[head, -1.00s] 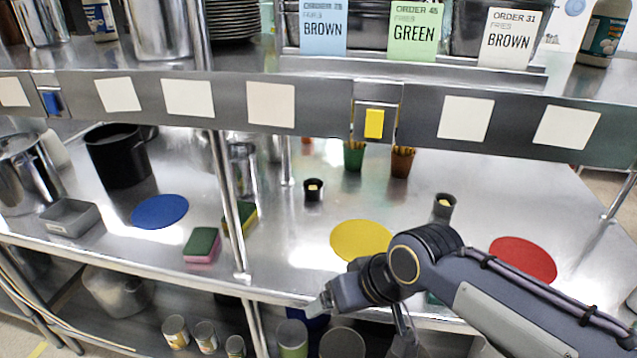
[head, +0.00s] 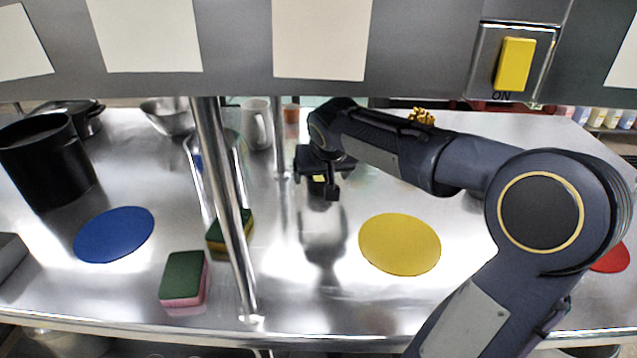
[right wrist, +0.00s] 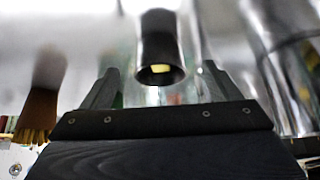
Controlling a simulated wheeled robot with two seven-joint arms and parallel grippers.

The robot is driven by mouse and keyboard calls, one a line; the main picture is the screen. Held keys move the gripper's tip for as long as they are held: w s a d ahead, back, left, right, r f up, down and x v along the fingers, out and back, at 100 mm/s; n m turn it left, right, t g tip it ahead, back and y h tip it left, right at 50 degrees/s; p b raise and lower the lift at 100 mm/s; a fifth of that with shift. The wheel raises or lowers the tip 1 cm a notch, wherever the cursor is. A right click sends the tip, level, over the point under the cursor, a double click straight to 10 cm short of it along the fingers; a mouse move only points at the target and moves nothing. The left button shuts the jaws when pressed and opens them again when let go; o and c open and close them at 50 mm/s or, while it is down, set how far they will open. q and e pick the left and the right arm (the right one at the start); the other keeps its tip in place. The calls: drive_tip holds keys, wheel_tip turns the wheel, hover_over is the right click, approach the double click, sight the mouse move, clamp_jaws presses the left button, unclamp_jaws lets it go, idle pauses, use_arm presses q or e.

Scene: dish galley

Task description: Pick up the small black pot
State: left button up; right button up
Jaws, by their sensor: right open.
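The small black pot (head: 318,187) stands upright on the steel counter, largely hidden behind my right gripper in the head view. In the right wrist view the pot (right wrist: 158,52) appears upside down, with something pale yellow inside its dark rim. My right gripper (head: 316,180) is open and low over the counter, right by the pot. In the wrist view the pot lies between the lines of the two fingers, with a gap on each side. I cannot tell whether a finger touches it. My left gripper is not in view.
A metal post (head: 222,205) rises left of my gripper, and a shelf front (head: 230,75) crosses above. Counter in front of the gripper is clear.

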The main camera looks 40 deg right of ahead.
sight(319, 177)
drive_tip(key=x, duration=0.5)
drive_tip(key=shift+w+d+r, duration=0.2)
drive_tip(key=shift+w+r, duration=0.1)
drive_tip(key=c, duration=1.1)
drive_tip(key=shift+r, duration=0.1)
